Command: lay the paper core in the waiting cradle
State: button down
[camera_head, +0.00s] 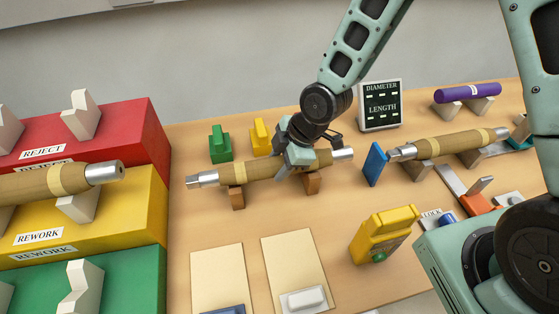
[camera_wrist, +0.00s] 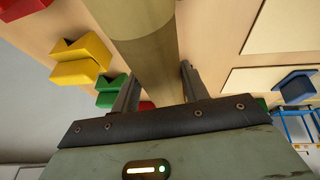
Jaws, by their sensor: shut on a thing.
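A brown paper core (camera_head: 262,169) with a paler band and metal ends lies crosswise in the middle of the table. My gripper (camera_head: 300,158) is shut on it from above, right of its middle. In the wrist view the core (camera_wrist: 148,45) passes between my two fingers (camera_wrist: 158,92). Below the core stand the two brown blocks of a cradle, a left one (camera_head: 237,198) and a right one (camera_head: 313,184). The core is at or just above their tops; I cannot tell whether it touches both.
Another brown core (camera_head: 440,145) lies at the right beside a blue plate (camera_head: 375,163). A third core (camera_head: 40,184) is at the left by the yellow rework step (camera_head: 140,215). Green (camera_head: 220,145) and yellow (camera_head: 261,136) blocks stand behind. A yellow device (camera_head: 384,234) stands in front.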

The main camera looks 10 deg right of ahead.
jog(key=shift+f+b, duration=0.35)
dwell(0.5)
jog(key=c, duration=0.7)
grip_release()
jog(key=shift+o, duration=0.2)
jog(key=p+v, duration=0.3)
jog(key=v, duration=1.4)
jog(key=shift+r+p, duration=0.15)
jog(key=shift+p, duration=0.2)
jog(key=shift+d, duration=0.15)
jog(key=s+a+m+g+h+b, duration=0.1)
jog(key=s+m+h+b, duration=0.1)
jog(key=s+m, duration=0.3)
jog(key=s+a+m+h+b, duration=0.1)
jog(key=s+m+b, duration=0.2)
jog(key=s, duration=0.9)
jog(key=m, duration=0.2)
jog(key=shift+a+r+m+g+h+b, duration=0.25)
jog(key=shift+a+m+g+h+b, duration=0.05)
jog(key=shift+a+g+h+b, duration=0.1)
